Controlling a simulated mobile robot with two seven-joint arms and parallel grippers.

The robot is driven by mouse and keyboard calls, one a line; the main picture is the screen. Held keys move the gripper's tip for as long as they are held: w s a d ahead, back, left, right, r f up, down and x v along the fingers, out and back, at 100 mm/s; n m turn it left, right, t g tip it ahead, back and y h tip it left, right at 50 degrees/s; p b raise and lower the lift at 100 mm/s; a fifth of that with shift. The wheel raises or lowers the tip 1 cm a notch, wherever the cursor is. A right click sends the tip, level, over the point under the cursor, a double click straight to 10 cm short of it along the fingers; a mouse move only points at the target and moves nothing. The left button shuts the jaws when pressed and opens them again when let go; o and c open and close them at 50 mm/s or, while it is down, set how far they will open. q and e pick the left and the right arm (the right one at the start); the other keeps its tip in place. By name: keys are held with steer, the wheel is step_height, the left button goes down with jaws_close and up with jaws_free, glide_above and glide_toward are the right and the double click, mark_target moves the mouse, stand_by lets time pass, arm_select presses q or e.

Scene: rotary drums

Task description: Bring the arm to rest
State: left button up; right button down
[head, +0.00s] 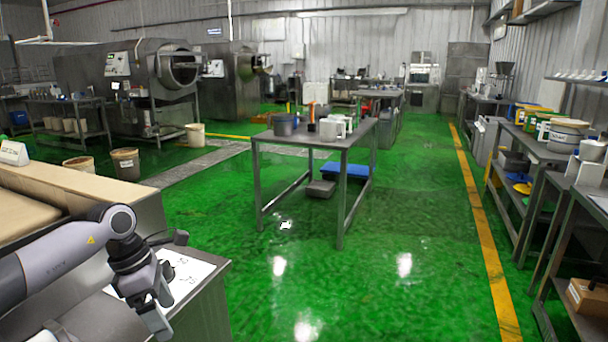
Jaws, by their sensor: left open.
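My left arm comes in from the lower left of the head view, over the corner of a metal-sided counter (207,310). My left gripper (160,325) points down at the counter's near edge and is open, with nothing seen between its fingers. A white sheet with dark marks (190,277) lies on the counter just beside the gripper. I cannot tell whether the fingertips touch the counter. My right gripper does not show.
A metal table (310,140) with containers stands ahead in the middle. Shelves with tubs (568,132) line the right side. Large rotary drum machines (178,68) stand at the back left.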

arm_select(q)
steer(key=s+d+n+t+h+p, duration=0.1)
steer(key=s+d+n+t+h, duration=0.3)
steer(key=d+n+h, duration=0.6)
steer(key=s+d+n+t+h+p, duration=0.1)
steer(key=s+d+n+t+h, duration=0.35)
steer(key=d, duration=0.95)
steer(key=s+a+f+n+t+y, duration=0.1)
steer(key=a+f+n+t+y, duration=0.35)
steer(key=n, duration=0.65)
steer(key=s+a+f+n+t+y, duration=0.25)
steer(key=a+n+y, duration=0.25)
steer(key=n, duration=0.5)
steer(key=s+a+f+n+g+y, duration=0.2)
steer(key=s+a+f+n+y, duration=0.1)
steer(key=s+f+n, duration=0.3)
steer(key=s+a+f+n+g+y+p, duration=0.1)
steer(key=s+a+f+n+g+y, duration=0.1)
steer(key=s+a+f+n, duration=0.3)
steer(key=shift+s+a+f+n+g+y, duration=0.4)
steer(key=shift+s+f+g, duration=0.2)
steer(key=shift+s, duration=0.4)
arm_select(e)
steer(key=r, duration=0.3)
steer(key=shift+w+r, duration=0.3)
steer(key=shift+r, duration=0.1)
